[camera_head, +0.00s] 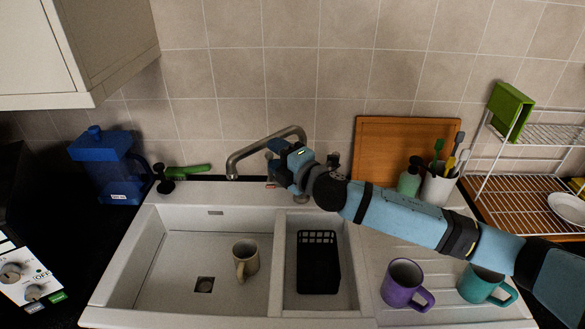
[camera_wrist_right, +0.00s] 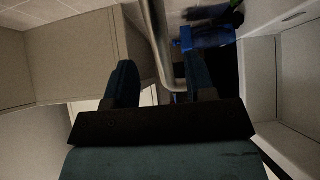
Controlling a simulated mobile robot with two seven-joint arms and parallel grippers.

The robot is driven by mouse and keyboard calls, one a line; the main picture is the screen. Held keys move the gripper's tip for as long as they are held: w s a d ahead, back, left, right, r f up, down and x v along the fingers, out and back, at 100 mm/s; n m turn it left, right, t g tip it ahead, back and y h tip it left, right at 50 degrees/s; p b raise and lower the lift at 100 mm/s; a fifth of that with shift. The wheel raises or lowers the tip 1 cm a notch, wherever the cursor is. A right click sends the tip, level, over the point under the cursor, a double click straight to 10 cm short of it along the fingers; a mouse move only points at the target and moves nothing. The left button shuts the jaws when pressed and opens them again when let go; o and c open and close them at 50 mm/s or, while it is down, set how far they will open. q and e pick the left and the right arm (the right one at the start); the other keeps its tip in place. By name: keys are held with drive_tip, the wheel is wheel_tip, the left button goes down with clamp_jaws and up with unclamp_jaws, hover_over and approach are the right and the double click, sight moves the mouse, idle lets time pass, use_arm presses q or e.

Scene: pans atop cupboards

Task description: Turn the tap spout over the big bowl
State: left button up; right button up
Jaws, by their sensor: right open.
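The metal tap spout (camera_head: 265,143) arches from the back of the sink to the left. Its tip hangs in front of the wall, lined up with the back part of the big left bowl (camera_head: 175,245). My right gripper (camera_head: 281,166) is open at the spout's right part, close to the tap base, which it partly hides. In the right wrist view the spout (camera_wrist_right: 160,45) runs between the two spread fingers of my right gripper (camera_wrist_right: 163,85); contact cannot be told. My left gripper does not show.
A black rack (camera_head: 318,265) sits in the small bowl. A purple mug (camera_head: 404,284) and a teal mug (camera_head: 482,284) stand on the drainer. A blue jug (camera_head: 107,165) stands behind left.

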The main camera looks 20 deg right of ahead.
drive_tip(key=v, duration=0.6)
drive_tip(key=shift+b, duration=0.4)
